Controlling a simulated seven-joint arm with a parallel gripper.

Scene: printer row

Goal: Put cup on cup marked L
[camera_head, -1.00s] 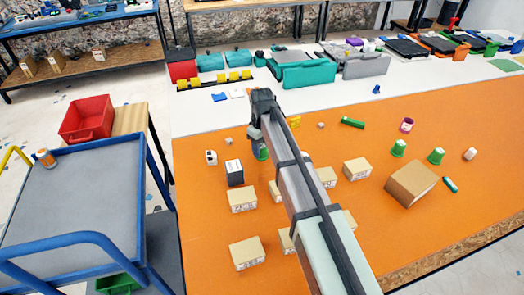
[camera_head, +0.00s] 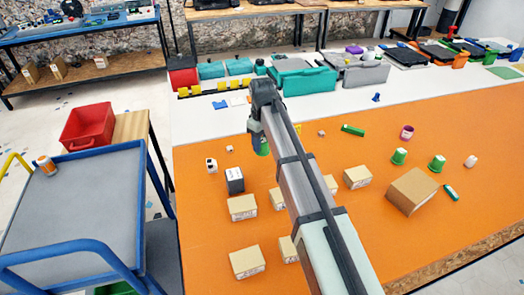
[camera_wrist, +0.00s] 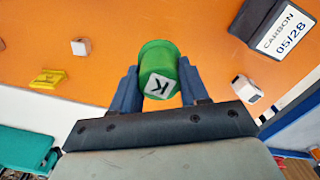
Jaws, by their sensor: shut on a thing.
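My gripper (camera_wrist: 160,88) is shut on a green cup (camera_wrist: 158,68) in the wrist view; its white label reads K. The blue fingers press it from both sides. In the head view the held cup (camera_head: 263,148) shows partly beside the arm, above the left part of the orange table. Two more green cups stand on the right side of the table, one (camera_head: 399,156) left of the other (camera_head: 437,163). Their letters are too small to read. A purple cup (camera_head: 407,132) stands behind them.
Several cardboard boxes (camera_head: 242,208) lie in front of the gripper, with a larger one (camera_head: 411,191) near the green cups. A dark labelled box (camera_head: 235,180) stands close to the arm. A green cylinder (camera_head: 353,130) lies on the table. The arm hides some of the table.

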